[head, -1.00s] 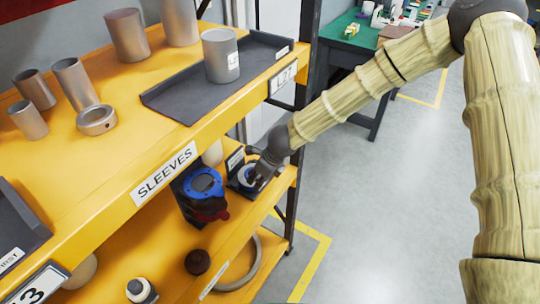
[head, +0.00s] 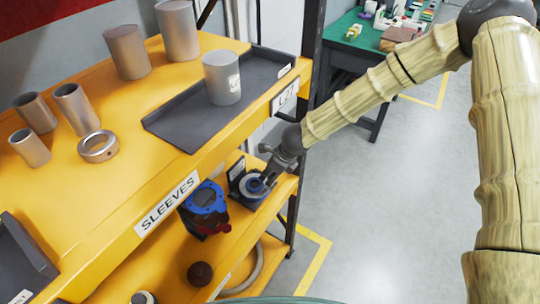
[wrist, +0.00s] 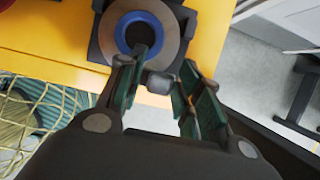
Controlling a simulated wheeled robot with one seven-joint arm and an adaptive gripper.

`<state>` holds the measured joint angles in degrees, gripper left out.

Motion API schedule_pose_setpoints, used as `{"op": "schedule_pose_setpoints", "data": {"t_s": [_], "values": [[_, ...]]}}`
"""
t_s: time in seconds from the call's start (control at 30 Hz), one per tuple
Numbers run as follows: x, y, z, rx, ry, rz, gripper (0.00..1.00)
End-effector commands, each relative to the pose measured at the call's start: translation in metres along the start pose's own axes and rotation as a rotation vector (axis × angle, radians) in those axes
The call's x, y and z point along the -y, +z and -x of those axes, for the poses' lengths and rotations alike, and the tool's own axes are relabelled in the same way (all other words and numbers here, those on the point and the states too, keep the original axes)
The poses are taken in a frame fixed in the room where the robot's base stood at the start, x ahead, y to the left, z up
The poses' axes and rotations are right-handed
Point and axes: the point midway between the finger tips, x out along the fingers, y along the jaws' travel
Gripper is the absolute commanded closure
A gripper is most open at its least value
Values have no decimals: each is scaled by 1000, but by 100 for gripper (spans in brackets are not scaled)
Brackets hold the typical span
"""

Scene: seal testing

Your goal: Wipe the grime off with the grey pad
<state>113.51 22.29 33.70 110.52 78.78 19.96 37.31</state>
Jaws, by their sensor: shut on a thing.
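My gripper (wrist: 160,95) is shut on a small grey piece (wrist: 160,83), which looks like the grey pad; its fingers hide part of it. In the head view my gripper (head: 268,180) reaches onto the lower yellow shelf, at the right side of a dark fixture (head: 235,172). The fixture carries a round grey-brown disc (wrist: 167,47) with a blue ring (wrist: 155,26) and a dark centre. In the wrist view one fingertip overlaps the ring's lower edge; I cannot tell whether it touches. The disc's brownish tint may be grime, but no distinct patch is clear.
A dark blue-topped device (head: 205,200) with a red part stands left of the fixture. The upper shelf (head: 110,190), labelled SLEEVES, overhangs the lower one. A dark shelf post (head: 300,160) stands close to my arm. Open floor (head: 390,210) lies right.

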Motion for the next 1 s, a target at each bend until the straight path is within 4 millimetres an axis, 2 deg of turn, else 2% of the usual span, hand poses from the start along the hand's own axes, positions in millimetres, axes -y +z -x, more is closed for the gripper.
{"op": "schedule_pose_setpoints", "data": {"t_s": [0.03, 0.6, 1.0], "values": [[1, 5, 10, 2, -2, 1, 87], [4, 19, 58, 2, -5, -7, 87], [4, 20, 60, 2, -5, -8, 87]]}}
